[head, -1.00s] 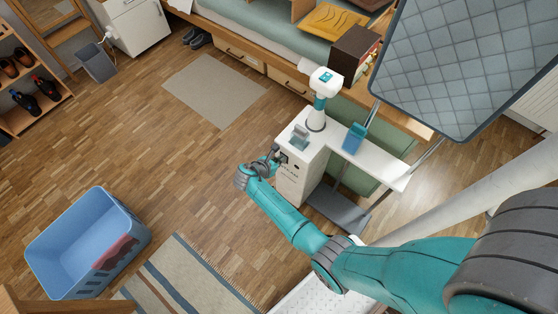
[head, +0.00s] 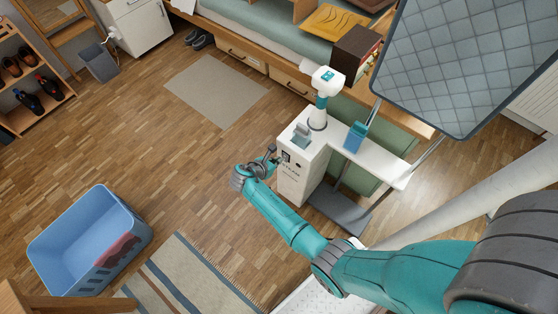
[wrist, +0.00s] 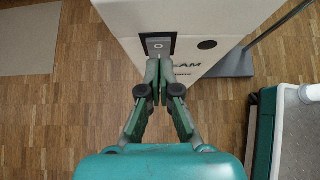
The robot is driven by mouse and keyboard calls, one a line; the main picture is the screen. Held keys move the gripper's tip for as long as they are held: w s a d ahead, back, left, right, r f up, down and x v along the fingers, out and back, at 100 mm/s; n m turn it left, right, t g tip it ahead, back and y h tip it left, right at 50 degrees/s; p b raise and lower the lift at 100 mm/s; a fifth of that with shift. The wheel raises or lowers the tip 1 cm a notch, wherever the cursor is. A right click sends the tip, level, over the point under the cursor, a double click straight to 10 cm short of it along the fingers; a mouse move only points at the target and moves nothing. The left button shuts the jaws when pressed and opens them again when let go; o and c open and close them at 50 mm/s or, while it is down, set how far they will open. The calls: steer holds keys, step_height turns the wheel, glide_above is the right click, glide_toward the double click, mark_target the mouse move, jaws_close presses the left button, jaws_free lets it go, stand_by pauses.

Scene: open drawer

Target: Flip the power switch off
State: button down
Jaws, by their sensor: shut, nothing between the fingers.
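The power switch (wrist: 158,44) is a pale rocker with a round mark, set in a dark plate on the front of a white steam cabinet (wrist: 205,20). In the head view the cabinet (head: 291,183) stands upright, with the small dark switch plate (head: 286,157) high on its front. My gripper (wrist: 158,62) is shut and empty, its fingertips just below the rocker in the wrist view. They cover part of the lettering. In the head view my gripper (head: 273,156) is close to the plate. I cannot tell whether the tips touch it, or which way the rocker is set.
A white shelf (head: 370,158) extends right from the cabinet, with a teal container (head: 355,137) on it. A quilted board (head: 470,65) stands above to the right. A blue basket (head: 85,245) is on the floor at left. The wooden floor left of the cabinet is clear.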

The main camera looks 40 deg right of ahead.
steer(key=d+r+v, duration=0.1)
steer(key=v, duration=1)
steer(key=shift+w+r, duration=0.1)
steer(key=shift+w, duration=0.05)
